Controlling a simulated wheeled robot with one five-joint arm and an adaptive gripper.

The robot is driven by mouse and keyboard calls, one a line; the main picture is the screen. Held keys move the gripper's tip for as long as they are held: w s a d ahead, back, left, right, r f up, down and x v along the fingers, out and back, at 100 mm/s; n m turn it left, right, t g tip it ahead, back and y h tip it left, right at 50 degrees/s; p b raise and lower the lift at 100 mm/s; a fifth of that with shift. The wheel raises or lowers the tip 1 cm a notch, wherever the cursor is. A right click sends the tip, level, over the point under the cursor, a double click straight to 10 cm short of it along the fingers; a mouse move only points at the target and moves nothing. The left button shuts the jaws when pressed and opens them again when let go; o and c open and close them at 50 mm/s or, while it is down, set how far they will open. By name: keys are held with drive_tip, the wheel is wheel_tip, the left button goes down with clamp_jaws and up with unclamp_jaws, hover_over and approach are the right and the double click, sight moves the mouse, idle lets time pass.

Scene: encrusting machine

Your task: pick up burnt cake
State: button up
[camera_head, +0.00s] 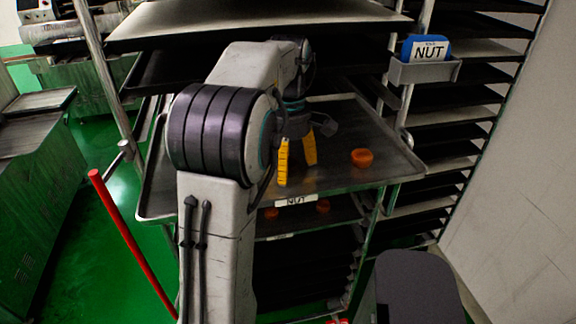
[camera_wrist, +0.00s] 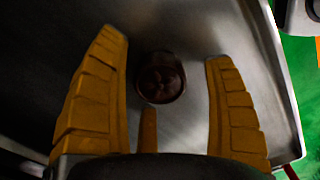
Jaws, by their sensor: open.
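The burnt cake (camera_wrist: 160,77) is a small, round, dark brown cake with a pattern on its top. It lies on a grey metal tray (camera_wrist: 205,25) in the wrist view, between and just beyond the fingertips. My gripper (camera_wrist: 165,55) has yellow fingers, spread open with nothing between them touching the cake. In the head view my gripper (camera_head: 297,150) hangs over the pulled-out tray (camera_head: 345,115), fingers pointing down. The dark cake is not visible there, hidden behind my arm or fingers.
An orange cake (camera_head: 362,158) sits on the same tray, right of my gripper. Another tray shelf with orange cakes (camera_head: 323,206) is below. A large tray (camera_head: 250,18) hangs above my arm.

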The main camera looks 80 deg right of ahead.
drive_tip(key=shift+c, duration=0.2)
drive_tip(key=c, duration=1.2)
drive_tip(key=shift+r, duration=0.1)
